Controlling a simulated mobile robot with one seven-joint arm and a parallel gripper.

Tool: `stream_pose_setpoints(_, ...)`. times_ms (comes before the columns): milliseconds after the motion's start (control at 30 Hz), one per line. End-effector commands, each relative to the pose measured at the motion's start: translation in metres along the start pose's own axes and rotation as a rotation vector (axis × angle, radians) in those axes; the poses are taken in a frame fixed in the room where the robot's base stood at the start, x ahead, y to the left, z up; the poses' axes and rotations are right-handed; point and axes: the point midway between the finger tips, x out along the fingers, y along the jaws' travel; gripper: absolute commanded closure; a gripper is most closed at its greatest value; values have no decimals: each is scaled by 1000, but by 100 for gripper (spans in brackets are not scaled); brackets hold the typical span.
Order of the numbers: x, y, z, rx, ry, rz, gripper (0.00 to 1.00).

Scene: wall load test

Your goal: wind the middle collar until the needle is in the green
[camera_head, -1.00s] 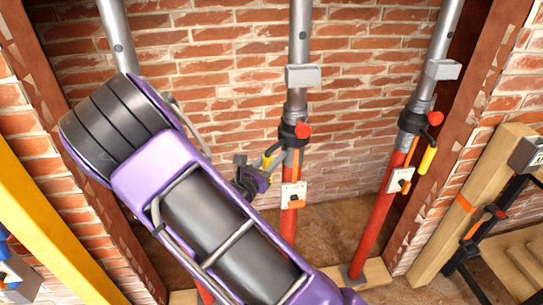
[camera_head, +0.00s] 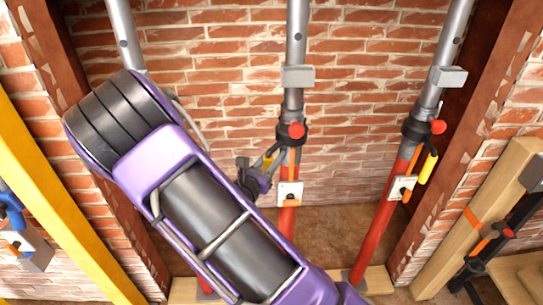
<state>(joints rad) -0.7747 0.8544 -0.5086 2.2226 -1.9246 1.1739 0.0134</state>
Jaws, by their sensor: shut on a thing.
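The middle prop has a grey upper tube and a red lower tube (camera_head: 287,225). Its black collar (camera_head: 291,133) carries a red knob (camera_head: 297,130) in front and a yellow handle (camera_head: 269,160) at the left. My gripper (camera_head: 262,171) is at the lower left of the collar, shut on the yellow handle. The contact is small and partly hidden. A white gauge plate (camera_head: 284,189) with orange parts sits on the red tube below the collar. Its needle and green zone are too small to read.
A similar prop (camera_head: 380,225) with its own collar and yellow handle stands at the right. A left prop (camera_head: 123,35) is mostly behind my purple arm. A yellow beam (camera_head: 60,210) slants at the left, and a timber post (camera_head: 480,210) leans at the right. A brick wall stands behind.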

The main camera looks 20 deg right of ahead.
Motion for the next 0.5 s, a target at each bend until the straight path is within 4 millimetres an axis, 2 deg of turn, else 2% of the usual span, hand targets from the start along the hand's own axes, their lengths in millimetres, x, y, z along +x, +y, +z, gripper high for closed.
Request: stream_pose_setpoints(500,0,-24,0,-3,2,-19,100)
